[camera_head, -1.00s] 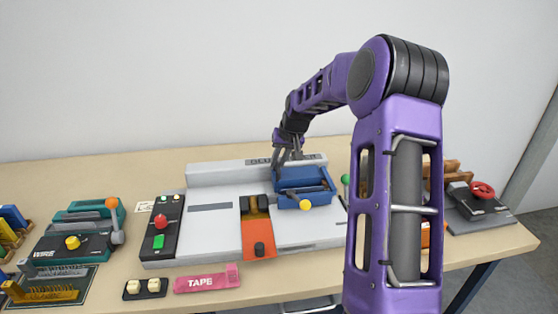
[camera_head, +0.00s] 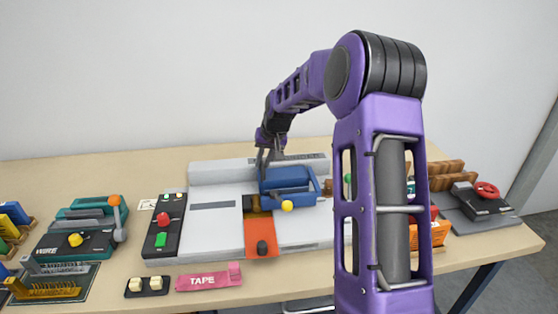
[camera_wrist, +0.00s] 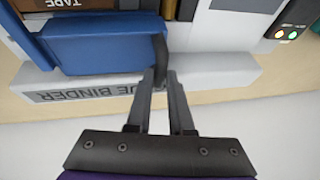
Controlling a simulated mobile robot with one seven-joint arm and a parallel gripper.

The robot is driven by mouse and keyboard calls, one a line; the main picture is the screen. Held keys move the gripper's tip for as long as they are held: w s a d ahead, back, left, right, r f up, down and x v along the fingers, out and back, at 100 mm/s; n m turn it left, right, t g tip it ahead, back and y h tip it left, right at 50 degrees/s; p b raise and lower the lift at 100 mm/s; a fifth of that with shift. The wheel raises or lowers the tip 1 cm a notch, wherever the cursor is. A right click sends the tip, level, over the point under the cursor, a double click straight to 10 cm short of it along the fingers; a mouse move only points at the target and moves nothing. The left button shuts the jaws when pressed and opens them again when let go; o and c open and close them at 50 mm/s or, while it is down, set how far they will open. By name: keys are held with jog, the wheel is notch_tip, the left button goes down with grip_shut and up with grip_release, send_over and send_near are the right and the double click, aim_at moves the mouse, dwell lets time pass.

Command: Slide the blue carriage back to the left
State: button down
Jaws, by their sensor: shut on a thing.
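The blue carriage (camera_head: 290,181) sits on the right half of the white glue binder (camera_head: 222,228), with a yellow knob (camera_head: 287,206) at its front. In the wrist view the carriage (camera_wrist: 95,45) fills the upper left. My gripper (camera_head: 264,165) is at the carriage's left rear end. In the wrist view my gripper (camera_wrist: 160,77) is shut on a dark handle (camera_wrist: 160,58) at that end of the carriage. An orange plate (camera_head: 260,235) with a dark knob lies in front, left of the carriage. The handle is hard to make out in the head view.
A black panel (camera_head: 153,240) with red and green buttons edges the binder's left. The binder surface left of the carriage is clear apart from a dark slot (camera_head: 212,205). A pink tape box (camera_head: 210,279) lies in front; a teal wire machine (camera_head: 75,241) stands left.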

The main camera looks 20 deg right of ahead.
jog(key=w+a, duration=0.2)
jog(key=a, duration=0.9)
jog(key=w+a, duration=0.2)
jog(key=a, duration=0.9)
jog(key=shift+w, duration=0.15)
jog(key=shift+a, duration=0.1)
jog(key=c, duration=0.8)
grip_release()
jog(key=shift+a, duration=0.1)
jog(key=shift+c, duration=0.2)
jog(key=shift+o, duration=0.2)
jog(key=v, duration=1.7)
jog(key=shift+r+p, duration=0.2)
jog(key=shift+p, duration=0.25)
jog(key=shift+d, duration=0.25)
